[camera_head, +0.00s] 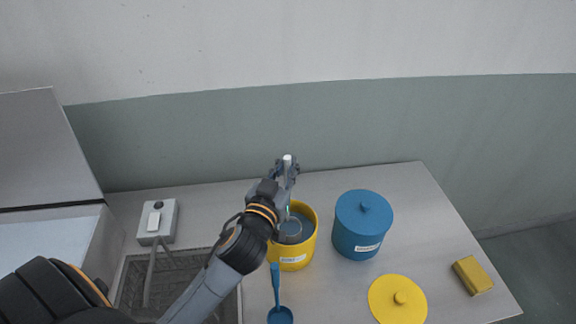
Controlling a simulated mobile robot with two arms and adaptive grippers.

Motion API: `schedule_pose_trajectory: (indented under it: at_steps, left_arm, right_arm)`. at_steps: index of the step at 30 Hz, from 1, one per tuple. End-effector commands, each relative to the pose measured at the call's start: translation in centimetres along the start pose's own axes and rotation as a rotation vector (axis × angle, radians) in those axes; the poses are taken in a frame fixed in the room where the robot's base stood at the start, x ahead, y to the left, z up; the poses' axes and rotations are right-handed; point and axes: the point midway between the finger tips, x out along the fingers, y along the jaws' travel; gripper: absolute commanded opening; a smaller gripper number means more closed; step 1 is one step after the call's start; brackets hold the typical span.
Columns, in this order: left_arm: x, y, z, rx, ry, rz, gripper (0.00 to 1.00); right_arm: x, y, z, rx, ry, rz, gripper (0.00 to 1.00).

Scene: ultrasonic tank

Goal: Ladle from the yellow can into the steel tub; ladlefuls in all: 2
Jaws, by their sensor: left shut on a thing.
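The yellow can (306,251) stands open on the metal bench, with greyish liquid inside. My left gripper (287,172) is above the can's back edge, shut on a ladle handle whose white end (287,158) sticks up between the fingers. The ladle's bowl (290,229) is down inside the can, at the liquid; I cannot tell how full it is. The steel tub (75,215) is at the left, partly hidden by my left arm. My right gripper is not in view.
A lidded blue can (361,228) stands right of the yellow can. A yellow lid (397,299), a yellow sponge (472,275) and a blue ladle (279,312) lie on the bench. A wire basket (137,283) and a grey control box (157,221) are at the left.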

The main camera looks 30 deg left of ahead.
Motion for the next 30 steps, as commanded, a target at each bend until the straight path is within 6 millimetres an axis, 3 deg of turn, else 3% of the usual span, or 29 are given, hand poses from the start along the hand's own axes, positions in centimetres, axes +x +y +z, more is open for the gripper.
schedule_pose_trajectory:
  at_steps: [1, 30]
  left_arm:
    - [0.0, 0.0, -1.1, -0.001, 0.001, 0.000, 0.00]
    - [0.0, 0.0, -10.6, -0.001, 0.002, 0.000, 0.00]
  right_arm:
    - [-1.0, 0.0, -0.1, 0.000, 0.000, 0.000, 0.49]
    - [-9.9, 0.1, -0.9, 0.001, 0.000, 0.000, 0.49]
